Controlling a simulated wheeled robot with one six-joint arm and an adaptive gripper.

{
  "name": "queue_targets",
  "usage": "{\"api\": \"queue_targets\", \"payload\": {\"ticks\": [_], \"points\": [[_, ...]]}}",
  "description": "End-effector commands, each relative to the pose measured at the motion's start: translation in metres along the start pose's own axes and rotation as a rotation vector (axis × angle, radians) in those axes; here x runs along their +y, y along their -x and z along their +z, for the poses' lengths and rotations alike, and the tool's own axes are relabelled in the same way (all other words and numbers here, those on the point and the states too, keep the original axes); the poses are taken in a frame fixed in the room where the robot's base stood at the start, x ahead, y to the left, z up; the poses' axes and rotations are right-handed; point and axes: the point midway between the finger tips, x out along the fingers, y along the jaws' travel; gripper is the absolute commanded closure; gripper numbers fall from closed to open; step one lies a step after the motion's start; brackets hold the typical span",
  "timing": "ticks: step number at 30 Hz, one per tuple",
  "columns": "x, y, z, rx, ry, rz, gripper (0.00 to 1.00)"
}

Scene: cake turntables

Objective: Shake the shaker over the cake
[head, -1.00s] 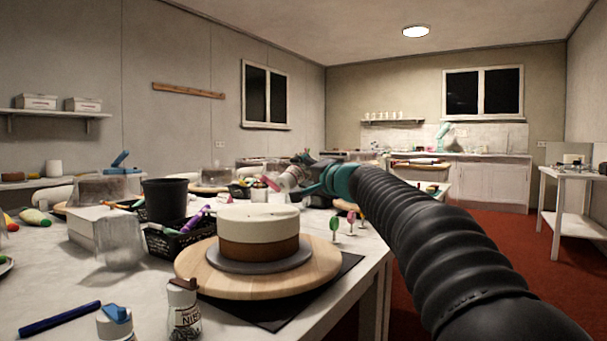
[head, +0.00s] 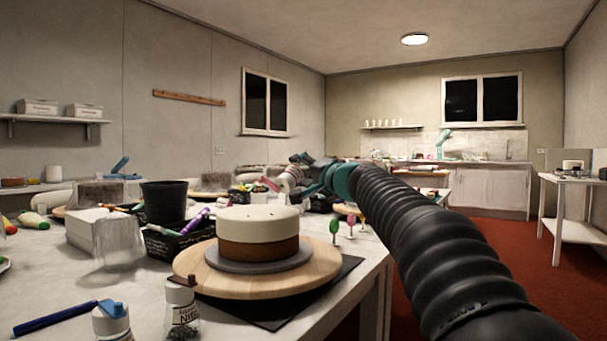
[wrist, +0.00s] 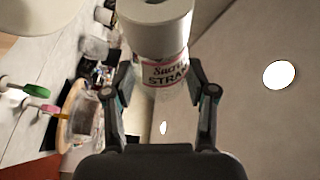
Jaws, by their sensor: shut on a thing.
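The cake (head: 257,225), white above and brown below, sits on a grey board (head: 232,265) on a round wooden turntable (head: 195,278) in the head view. My gripper (wrist: 160,85) is shut on a shaker (wrist: 165,72) with a white end and a label with red and black lettering. In the head view my gripper (head: 302,177) is small and partly hidden by my arm, beyond and above the cake's right side. The shaker looks tilted there. A few small dark marks show on the cake's top. I cannot tell whether anything is falling from the shaker.
A clear container (head: 118,240), a black pot (head: 165,202) and a black basket (head: 170,243) crowd the left. Green and pink toppers (head: 335,227) stand right of the cake.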

Motion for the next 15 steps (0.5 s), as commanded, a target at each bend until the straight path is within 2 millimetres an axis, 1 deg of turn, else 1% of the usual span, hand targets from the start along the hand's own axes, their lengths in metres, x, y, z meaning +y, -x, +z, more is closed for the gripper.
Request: {"api": "queue_targets", "payload": {"ticks": [6,10,15], "points": [[0.0002,-0.0034,-0.0079,0.0,0.002,0.0,0.86],[0.0021,0.0002,0.0012,0.0,0.001,-0.002,0.86],[-0.0005,0.0004,0.0002,0.002,0.011,-0.005,0.86]]}}
